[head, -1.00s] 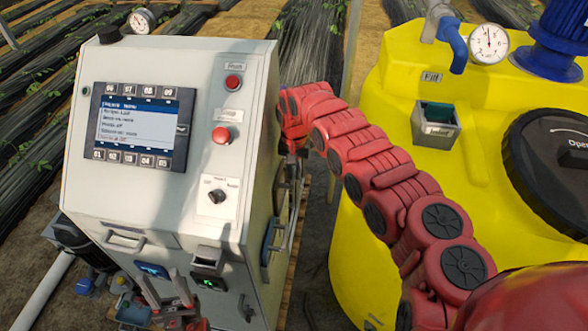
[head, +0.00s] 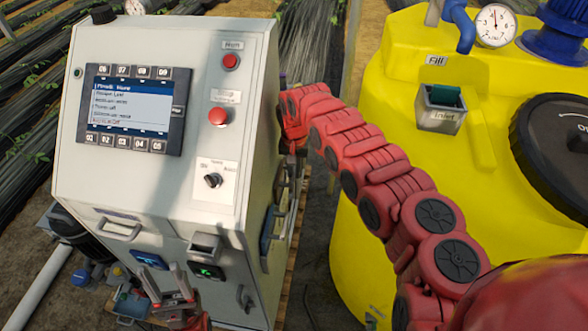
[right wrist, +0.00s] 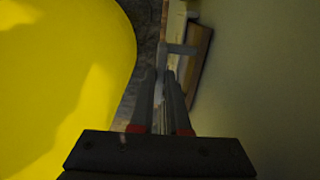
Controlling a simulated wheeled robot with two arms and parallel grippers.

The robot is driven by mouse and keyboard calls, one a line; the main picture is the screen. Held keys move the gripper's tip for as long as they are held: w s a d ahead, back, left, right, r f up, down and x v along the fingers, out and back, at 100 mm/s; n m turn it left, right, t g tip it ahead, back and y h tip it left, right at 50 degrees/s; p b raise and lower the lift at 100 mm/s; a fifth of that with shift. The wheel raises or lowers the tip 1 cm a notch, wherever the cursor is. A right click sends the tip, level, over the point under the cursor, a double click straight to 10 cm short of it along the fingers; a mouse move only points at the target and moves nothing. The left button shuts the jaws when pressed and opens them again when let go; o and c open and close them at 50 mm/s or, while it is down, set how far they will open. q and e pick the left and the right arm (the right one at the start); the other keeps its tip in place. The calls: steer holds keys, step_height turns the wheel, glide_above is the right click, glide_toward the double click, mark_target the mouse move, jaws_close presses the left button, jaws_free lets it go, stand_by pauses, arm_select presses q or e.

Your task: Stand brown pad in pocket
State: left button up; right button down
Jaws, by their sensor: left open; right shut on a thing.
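A small grey pocket (head: 205,244) sits low on the front of the pale control cabinet (head: 215,135). Another pocket, marked Inlet (head: 441,116), is on the yellow tank (head: 395,85) with a green pad (head: 444,96) in it.
A small blue tray (head: 132,308) stands at the lower left. Bare ground lies between cabinet and tank.

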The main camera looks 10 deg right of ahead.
steer(key=c, duration=0.8)
jaws_free()
step_height(320, 180, up, 17)
steer(key=b, duration=0.6)
steer(key=shift+s+r, duration=0.1)
steer(key=shift+r, duration=0.1)
steer(key=shift+f, duration=0.1)
